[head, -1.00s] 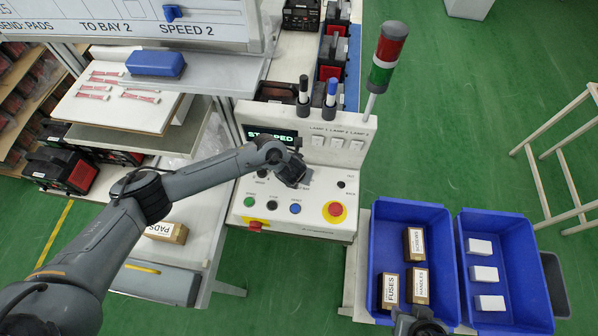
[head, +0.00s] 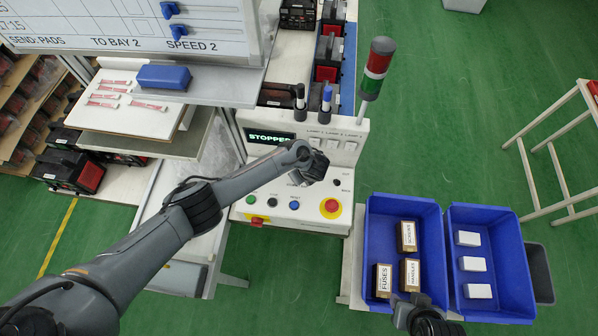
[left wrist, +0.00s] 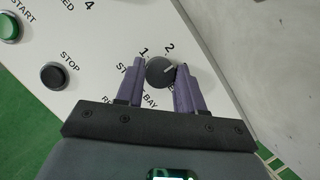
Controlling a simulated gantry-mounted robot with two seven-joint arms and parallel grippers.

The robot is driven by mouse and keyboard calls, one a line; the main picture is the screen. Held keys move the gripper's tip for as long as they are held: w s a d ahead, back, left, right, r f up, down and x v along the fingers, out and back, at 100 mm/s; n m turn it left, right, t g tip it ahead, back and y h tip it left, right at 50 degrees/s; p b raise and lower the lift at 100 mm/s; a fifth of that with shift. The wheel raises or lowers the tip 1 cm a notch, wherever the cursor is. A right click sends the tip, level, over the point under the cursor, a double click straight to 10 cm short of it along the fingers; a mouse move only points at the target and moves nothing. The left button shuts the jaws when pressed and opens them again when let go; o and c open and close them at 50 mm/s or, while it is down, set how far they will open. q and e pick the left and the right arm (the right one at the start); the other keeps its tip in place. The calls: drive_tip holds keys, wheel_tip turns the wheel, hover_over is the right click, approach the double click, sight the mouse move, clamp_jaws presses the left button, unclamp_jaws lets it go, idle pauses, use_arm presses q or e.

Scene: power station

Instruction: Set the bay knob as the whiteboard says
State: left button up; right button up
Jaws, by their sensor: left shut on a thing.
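The whiteboard (head: 130,25) in the head view reads "SEND: PADS", "TO BAY 2", "SPEED 2". The bay knob (left wrist: 161,71) is a dark round knob on the white control panel (head: 275,213). In the left wrist view, 1 is at its upper left and 2 above it; its pale pointer mark points right and slightly up, toward the right finger. My left gripper (left wrist: 160,84) is shut on the knob, one finger on each side; it also shows over the panel in the head view (head: 314,170). My right gripper (head: 420,304) is at the bottom by the blue bins, its jaws unclear.
The panel display (head: 270,138) reads "STOPPED". A red emergency button (head: 331,208) and green, black and blue buttons sit on the panel's front. A signal tower (head: 378,68) rises at its back right. Blue bins (head: 450,290) hold labelled boxes and white boxes.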

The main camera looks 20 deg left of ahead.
use_arm(q)
drive_tip(key=n+g, duration=0.1)
drive_tip(key=n, duration=0.1)
drive_tip(key=shift+w+d+n+y, duration=0.1)
drive_tip(key=shift+n+y, duration=0.2)
drive_tip(key=shift+n, duration=0.1)
drive_tip(key=shift+w+n+g, duration=0.1)
drive_tip(key=shift+n+g, duration=0.5)
drive_tip(key=shift+n, duration=1)
drive_tip(key=o, duration=1)
drive_tip(key=shift+r, duration=0.1)
drive_tip(key=p+v, duration=0.2)
drive_tip(key=v, duration=0.8)
drive_tip(key=shift+d+r+p, duration=0.2)
drive_tip(key=shift+r+p, duration=0.05)
drive_tip(key=shift+p, duration=0.15)
